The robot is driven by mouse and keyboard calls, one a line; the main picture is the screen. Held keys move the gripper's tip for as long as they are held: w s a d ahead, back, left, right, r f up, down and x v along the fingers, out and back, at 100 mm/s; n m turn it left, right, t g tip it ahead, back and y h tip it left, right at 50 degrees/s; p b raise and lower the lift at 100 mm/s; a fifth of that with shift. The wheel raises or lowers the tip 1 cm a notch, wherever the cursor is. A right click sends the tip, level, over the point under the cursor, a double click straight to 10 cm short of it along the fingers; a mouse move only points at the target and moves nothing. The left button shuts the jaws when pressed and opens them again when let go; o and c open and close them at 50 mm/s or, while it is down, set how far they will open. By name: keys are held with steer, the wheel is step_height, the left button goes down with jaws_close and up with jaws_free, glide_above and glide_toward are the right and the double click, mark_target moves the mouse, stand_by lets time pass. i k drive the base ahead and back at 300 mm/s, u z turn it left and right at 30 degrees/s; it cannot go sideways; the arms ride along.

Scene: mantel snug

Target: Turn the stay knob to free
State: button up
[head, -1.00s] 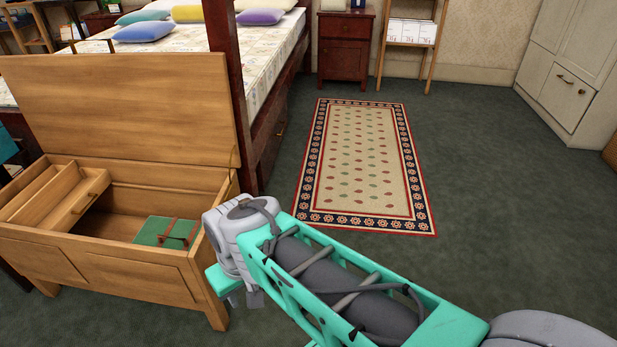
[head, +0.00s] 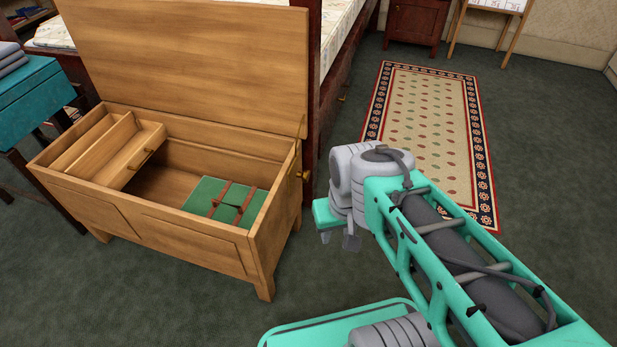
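A wooden chest (head: 140,215) stands at left centre in the head view with its lid (head: 190,65) raised. A small brass knob (head: 304,176), which looks like the stay knob, sits on the outside of the chest's right end near the top back corner. Its pointing direction is too small to tell. My gripper (head: 338,240) hangs to the right of the chest, apart from it and lower in the picture than the knob. Its two grey fingers are spread with nothing visible between them. The wrist above partly hides the gripper.
Inside the chest are a wooden tray (head: 148,160) and a green strapped book or case (head: 207,193). A bed (head: 345,30) stands behind. A patterned rug (head: 428,125) lies at the back right. A teal table (head: 38,98) is at left. The floor before the chest is clear.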

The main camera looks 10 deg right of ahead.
mark_target(305, 176)
steer(key=u, duration=2.9)
steer(key=k, duration=1.25)
steer(key=z, duration=0.9)
steer(key=i, duration=0.45)
steer(key=z, duration=0.05)
